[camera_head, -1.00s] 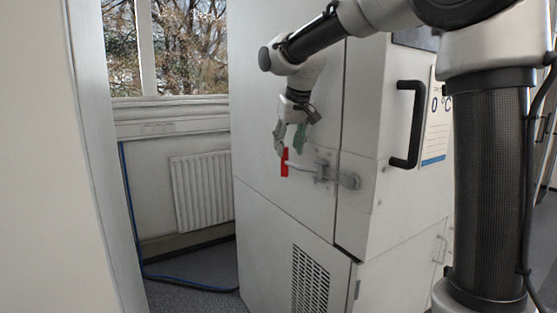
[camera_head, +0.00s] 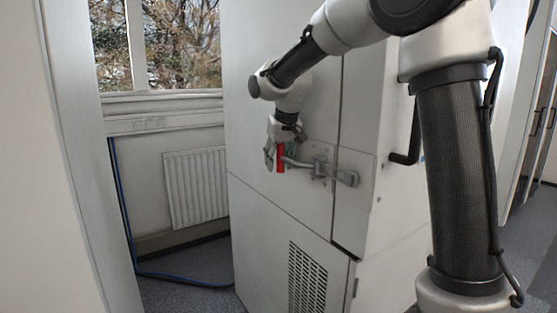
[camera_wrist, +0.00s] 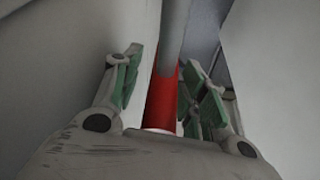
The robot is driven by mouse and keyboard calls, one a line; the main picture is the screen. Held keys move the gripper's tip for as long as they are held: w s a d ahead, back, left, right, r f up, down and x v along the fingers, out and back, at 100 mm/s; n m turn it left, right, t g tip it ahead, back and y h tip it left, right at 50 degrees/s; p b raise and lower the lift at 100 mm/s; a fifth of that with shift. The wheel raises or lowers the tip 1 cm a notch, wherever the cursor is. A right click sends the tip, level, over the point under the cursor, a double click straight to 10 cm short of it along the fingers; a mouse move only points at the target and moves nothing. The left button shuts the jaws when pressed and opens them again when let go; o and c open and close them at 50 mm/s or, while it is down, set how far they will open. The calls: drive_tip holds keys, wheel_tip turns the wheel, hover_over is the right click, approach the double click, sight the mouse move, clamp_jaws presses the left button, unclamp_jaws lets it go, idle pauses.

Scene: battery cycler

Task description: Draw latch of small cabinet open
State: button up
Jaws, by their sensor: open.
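The small cabinet (camera_head: 285,205) is a tall pale grey box. Its latch (camera_head: 318,169) is a grey metal lever across the door seam, with a red handle (camera_head: 281,158) at its left end. My gripper (camera_head: 276,161) is at the red handle, pointing down. In the wrist view the red handle (camera_wrist: 162,100) lies between the two green-padded fingers of my gripper (camera_wrist: 160,88). The fingers stand apart, with a gap to the left finger; I cannot tell whether the right one touches. The latch plate lies across the seam.
A black bar handle (camera_head: 408,145) sticks out on the cabinet's right side. A vent grille (camera_head: 307,278) is low on the front. A radiator (camera_head: 196,187) and a blue cable (camera_head: 185,279) are at the left, with open floor before them.

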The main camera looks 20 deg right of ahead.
clamp_jaws()
drive_tip(key=s+a+n+g+y, duration=0.2)
drive_tip(key=s+a+n, duration=0.1)
drive_tip(key=s+n, duration=0.4)
drive_tip(key=s+a+n+g+y, duration=0.1)
drive_tip(key=s+a+n, duration=0.2)
drive_tip(key=s+n, duration=0.4)
drive_tip(key=shift+s+a+n+g+y, duration=0.15)
drive_tip(key=shift+s+n+g+y, duration=0.2)
drive_tip(key=shift+s, duration=1.25)
drive_tip(key=shift+s+f, duration=0.1)
drive_tip(key=shift+s, duration=0.05)
